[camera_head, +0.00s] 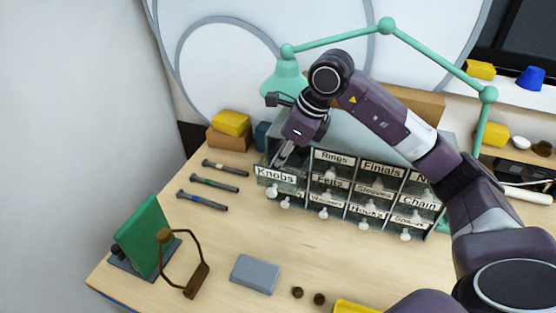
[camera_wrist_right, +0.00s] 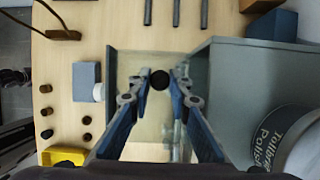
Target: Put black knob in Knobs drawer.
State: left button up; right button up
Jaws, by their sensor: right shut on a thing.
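My right gripper (camera_head: 279,162) reaches down over the Knobs drawer (camera_head: 275,176) at the left end of the small-parts cabinet. In the right wrist view the gripper (camera_wrist_right: 160,76) is shut on a round black knob (camera_wrist_right: 159,80), held between the fingertips. The drawer (camera_wrist_right: 111,125) is pulled out, and its pale inside lies below the knob. The knob appears within the drawer's outline; its height above the bottom is hard to tell. In the head view the knob is not clearly visible. My left gripper is not in view.
The cabinet (camera_wrist_right: 225,75) stands beside the gripper, with a polish tin (camera_wrist_right: 285,140) on top. A green lamp (camera_head: 285,80) hangs close to my right wrist. A grey-blue block (camera_head: 255,274) and brown knobs (camera_head: 297,292) lie in front. Bolts (camera_head: 202,200) lie left.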

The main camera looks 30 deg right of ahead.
jog(key=shift+f, duration=0.25)
jog(key=o, duration=0.6)
jog(key=shift+r, duration=0.15)
jog(key=shift+r, duration=0.2)
jog(key=shift+d+r, duration=0.1)
jog(key=shift+r, duration=0.2)
jog(key=b+v, duration=0.2)
jog(key=v, duration=0.9)
jog(key=shift+s, duration=0.1)
